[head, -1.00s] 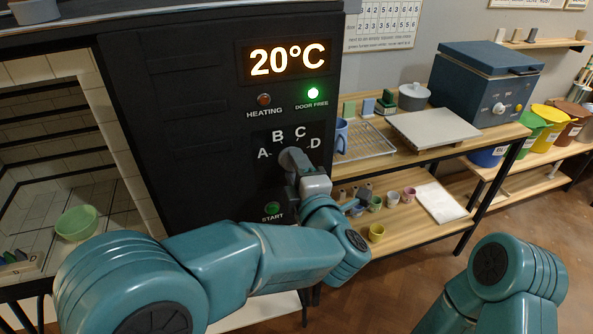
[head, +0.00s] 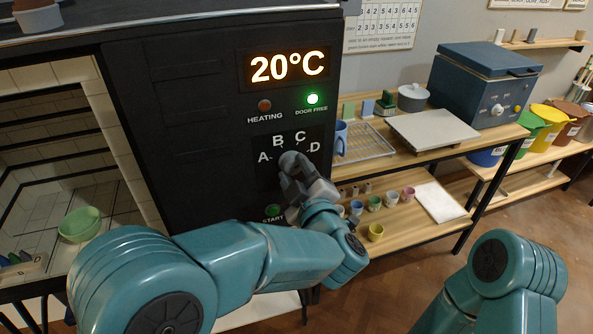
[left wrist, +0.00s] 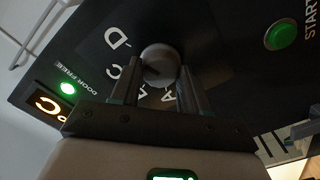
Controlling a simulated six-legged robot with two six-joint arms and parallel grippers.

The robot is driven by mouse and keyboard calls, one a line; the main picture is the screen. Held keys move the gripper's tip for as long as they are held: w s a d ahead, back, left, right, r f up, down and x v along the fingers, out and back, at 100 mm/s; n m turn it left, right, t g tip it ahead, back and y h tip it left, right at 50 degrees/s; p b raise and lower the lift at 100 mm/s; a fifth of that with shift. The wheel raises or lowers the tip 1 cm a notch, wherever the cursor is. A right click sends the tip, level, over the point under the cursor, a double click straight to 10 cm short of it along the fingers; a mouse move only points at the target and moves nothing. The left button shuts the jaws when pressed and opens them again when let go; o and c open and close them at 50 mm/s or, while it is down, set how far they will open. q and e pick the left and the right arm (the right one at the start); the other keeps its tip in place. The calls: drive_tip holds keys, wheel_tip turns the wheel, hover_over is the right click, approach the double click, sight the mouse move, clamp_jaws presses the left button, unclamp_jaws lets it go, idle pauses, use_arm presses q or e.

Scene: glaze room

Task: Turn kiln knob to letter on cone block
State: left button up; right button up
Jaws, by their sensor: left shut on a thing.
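The grey round kiln knob (head: 288,159) is on the dark control panel, below the letters A, B, C and D. My left gripper (head: 289,170) is shut on it, tilted, with its body to the lower right. In the left wrist view the knob (left wrist: 160,61) sits between the two fingers, with a dark mark on its face. I cannot tell for sure which letter that mark points at. A small block with cones (head: 18,268) stands in the kiln chamber at the far left. Its letter is not readable. My right gripper is out of view.
The display (head: 286,67) reads 20°C. The door free lamp (head: 312,99) glows green; the heating lamp (head: 264,106) is dull red. A green start button (head: 273,211) is just below my gripper. A green bowl (head: 79,224) stands in the kiln. Shelves stand right.

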use_arm(q)
drive_tip(key=shift+r, duration=0.15)
idle(0.3)
drive_tip(key=o, duration=1)
drive_tip(key=shift+a, duration=0.1)
drive_tip(key=shift+o, duration=0.2)
drive_tip(key=shift+w, duration=0.1)
drive_tip(key=shift+f, duration=0.2)
